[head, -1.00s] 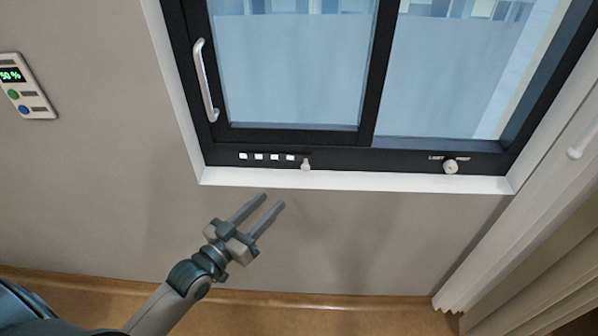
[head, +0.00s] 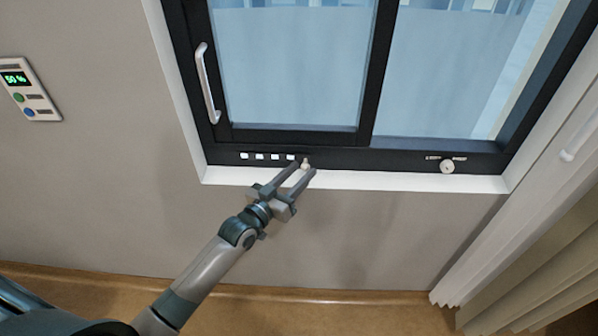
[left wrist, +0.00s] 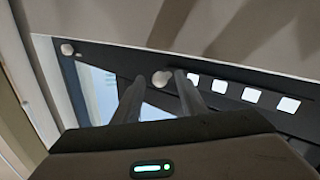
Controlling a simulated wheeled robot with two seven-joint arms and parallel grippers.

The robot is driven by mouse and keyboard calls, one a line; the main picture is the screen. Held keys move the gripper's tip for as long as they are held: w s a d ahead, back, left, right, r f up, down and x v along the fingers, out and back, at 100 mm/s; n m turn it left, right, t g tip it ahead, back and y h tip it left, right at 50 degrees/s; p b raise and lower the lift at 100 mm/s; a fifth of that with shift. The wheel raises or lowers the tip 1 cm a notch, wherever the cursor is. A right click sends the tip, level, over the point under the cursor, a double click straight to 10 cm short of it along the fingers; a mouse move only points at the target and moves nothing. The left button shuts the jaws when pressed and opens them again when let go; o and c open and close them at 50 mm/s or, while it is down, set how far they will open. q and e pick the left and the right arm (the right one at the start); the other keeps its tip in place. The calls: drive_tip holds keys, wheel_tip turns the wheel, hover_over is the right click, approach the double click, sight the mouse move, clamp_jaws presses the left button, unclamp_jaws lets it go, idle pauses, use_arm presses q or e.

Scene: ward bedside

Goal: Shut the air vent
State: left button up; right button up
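The air vent is a row of several bright square openings (head: 267,157) in the dark lower rail of the window frame. Its pale slider knob (head: 306,162) sits at the right end of the row. My left gripper (head: 304,172) is open, with its fingertips at the knob. In the left wrist view the knob (left wrist: 162,77) shows between the two finger ends, with a gap to the left finger; contact with the right one is unclear. The openings (left wrist: 250,95) show bright and uncovered there. My right gripper is not in view.
A second round knob (head: 447,167) with small lettering sits farther right on the rail. A white handle (head: 207,84) is on the left window sash. A white sill (head: 400,181) runs below the rail. A wall panel (head: 28,90) is at left, a curtain (head: 540,215) at right.

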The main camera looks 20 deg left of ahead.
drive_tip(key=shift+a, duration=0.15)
use_arm(q)
clamp_jaws()
drive_tip(key=shift+s+a, duration=0.25)
drive_tip(key=shift+a, duration=0.95)
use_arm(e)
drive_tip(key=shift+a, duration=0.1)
use_arm(q)
unclamp_jaws()
drive_tip(key=shift+a, duration=0.1)
drive_tip(key=shift+s, duration=0.1)
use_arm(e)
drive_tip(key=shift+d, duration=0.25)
